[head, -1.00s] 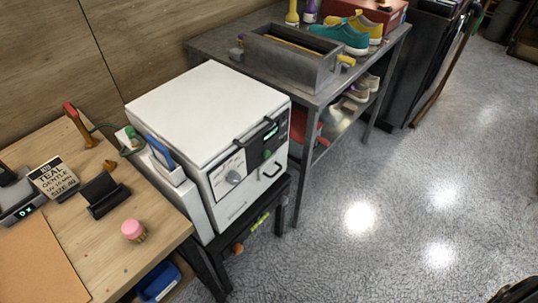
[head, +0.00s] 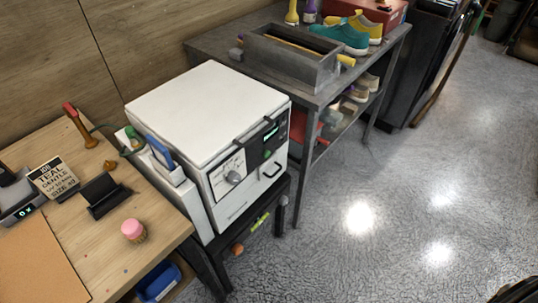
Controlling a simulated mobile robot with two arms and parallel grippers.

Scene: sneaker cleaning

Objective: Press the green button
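The green button (head: 267,154) is a small round knob on the dark control panel of the white box-shaped machine (head: 205,98). It sits just below the small green-lit display (head: 271,134). Nothing covers the button. Neither of my grippers can be made out in the head view, and nothing is seen touching the button.
A wooden table (head: 165,235) at left holds a sign (head: 54,178), a pink-topped brush (head: 133,231) and a scale. A grey metal table (head: 222,42) behind carries a tray and colourful shoes (head: 345,38). The floor (head: 400,200) at right is clear.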

